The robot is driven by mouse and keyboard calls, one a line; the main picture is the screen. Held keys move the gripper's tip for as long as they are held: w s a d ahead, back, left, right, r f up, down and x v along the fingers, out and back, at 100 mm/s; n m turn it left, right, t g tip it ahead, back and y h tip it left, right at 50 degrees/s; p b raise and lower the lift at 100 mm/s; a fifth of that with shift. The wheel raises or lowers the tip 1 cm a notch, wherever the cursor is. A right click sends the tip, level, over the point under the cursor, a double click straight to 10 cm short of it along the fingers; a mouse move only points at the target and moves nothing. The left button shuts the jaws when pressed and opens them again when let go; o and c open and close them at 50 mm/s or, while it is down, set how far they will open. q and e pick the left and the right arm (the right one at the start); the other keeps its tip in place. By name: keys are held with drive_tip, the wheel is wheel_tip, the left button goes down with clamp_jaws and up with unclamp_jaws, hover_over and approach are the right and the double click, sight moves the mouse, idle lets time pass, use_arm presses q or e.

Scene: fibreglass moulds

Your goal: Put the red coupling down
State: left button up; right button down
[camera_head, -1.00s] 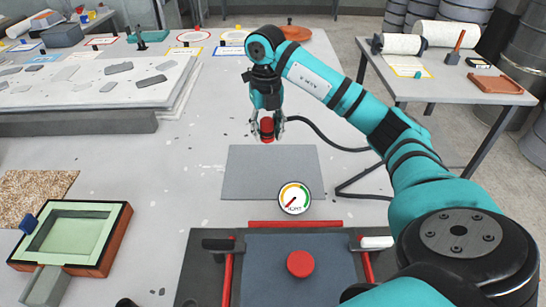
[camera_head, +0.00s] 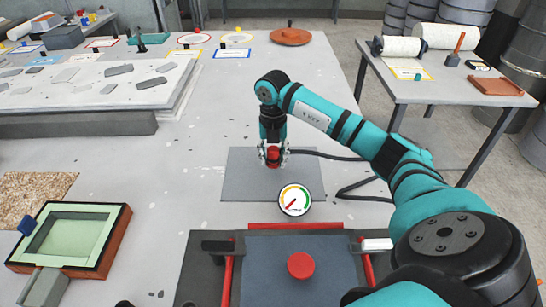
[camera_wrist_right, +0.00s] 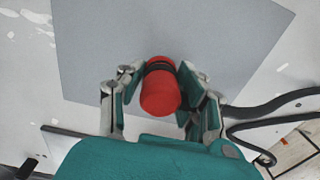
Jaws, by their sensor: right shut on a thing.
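The red coupling (camera_head: 274,154) is a short red cylinder with a black band. My right gripper (camera_head: 274,158) is shut on it, over the back part of the grey mat (camera_head: 240,185). In the right wrist view the red coupling (camera_wrist_right: 160,90) sits between the two fingers of my right gripper (camera_wrist_right: 165,95), with the grey mat (camera_wrist_right: 110,50) behind it. I cannot tell whether the coupling touches the mat. My left gripper is not in view.
A black hose (camera_head: 345,189) runs across the table right of the mat. A round gauge (camera_head: 294,199) is at the mat's front edge. A press with a red knob (camera_head: 301,265) stands in front. A green-lined tray (camera_head: 70,238) is at the left. The table behind the mat is clear.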

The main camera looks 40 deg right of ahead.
sight(273, 149)
drive_tip(key=shift+f, duration=0.3)
drive_tip(key=shift+f+b, duration=0.3)
drive_tip(key=shift+f, duration=0.15)
drive_tip(key=c, duration=0.9)
unclamp_jaws()
wheel_tip(273, 149, up, 13)
drive_tip(key=shift+a+f, duration=0.1)
